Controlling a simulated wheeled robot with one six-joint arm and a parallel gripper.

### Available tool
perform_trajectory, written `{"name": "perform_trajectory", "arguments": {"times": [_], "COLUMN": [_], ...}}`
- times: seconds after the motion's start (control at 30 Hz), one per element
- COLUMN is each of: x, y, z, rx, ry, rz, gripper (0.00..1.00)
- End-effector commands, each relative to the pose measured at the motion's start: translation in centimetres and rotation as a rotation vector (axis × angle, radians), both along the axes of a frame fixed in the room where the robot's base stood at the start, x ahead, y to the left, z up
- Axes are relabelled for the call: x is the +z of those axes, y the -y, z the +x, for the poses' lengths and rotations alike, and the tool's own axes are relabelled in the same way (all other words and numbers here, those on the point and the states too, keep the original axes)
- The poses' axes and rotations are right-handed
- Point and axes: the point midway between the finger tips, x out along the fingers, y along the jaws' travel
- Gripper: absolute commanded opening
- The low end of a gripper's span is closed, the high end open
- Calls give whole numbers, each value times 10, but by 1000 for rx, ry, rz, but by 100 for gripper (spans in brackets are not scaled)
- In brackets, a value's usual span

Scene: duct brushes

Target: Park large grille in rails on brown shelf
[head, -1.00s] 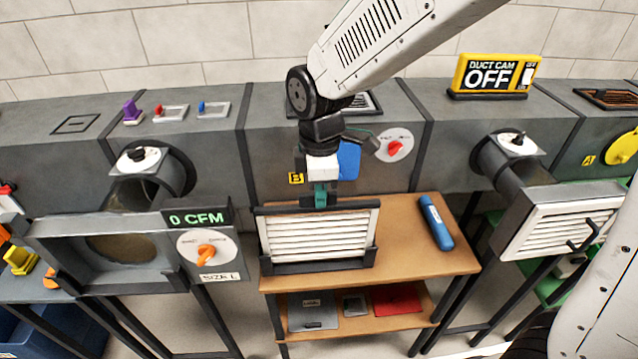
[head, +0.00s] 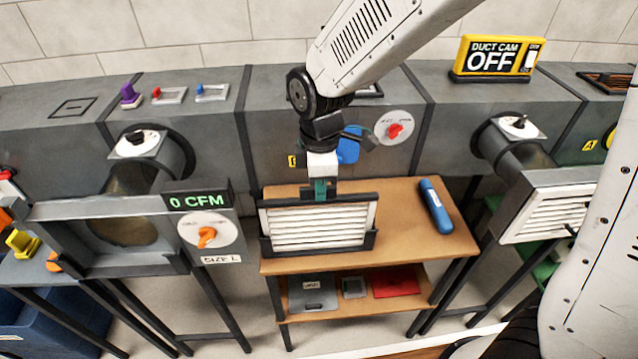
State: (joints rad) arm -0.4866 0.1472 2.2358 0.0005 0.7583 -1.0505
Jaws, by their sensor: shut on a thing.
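The large grille (head: 312,226), white slats in a dark frame, stands upright at the front left of the brown shelf (head: 412,240). Dark rails (head: 310,251) run along its lower edge and both sides, and its bottom appears to sit within them. My gripper (head: 319,190) comes down from above and is shut on the top middle of the grille. The fingertips are partly hidden behind the grille's top edge. I cannot tell from this view whether the grille touches the bottom of the rails.
A blue cylinder (head: 435,206) lies on the shelf's right side. The lower shelf holds grey plates and a red item (head: 396,282). An open duct box (head: 120,232) with a dial stands left; another grille (head: 546,212) is mounted on a duct at right.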

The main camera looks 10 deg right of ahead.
Motion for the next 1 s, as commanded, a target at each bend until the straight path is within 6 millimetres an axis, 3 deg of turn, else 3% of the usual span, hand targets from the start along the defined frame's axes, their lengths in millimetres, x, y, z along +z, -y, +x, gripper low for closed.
{"name": "perform_trajectory", "arguments": {"times": [0.17, 0.2, 0.27, 0.63, 1.0], "x": [0, 0, 0, 8, 66], "y": [0, 0, 0, 0, 0], "z": [0, 0, 0, 0, 1], "rx": [0, 0, 0, 0, 0], "ry": [0, 0, 0, 2, 3], "rz": [0, 0, 0, 1, 2], "gripper": [0, 22, 36, 36, 36]}}
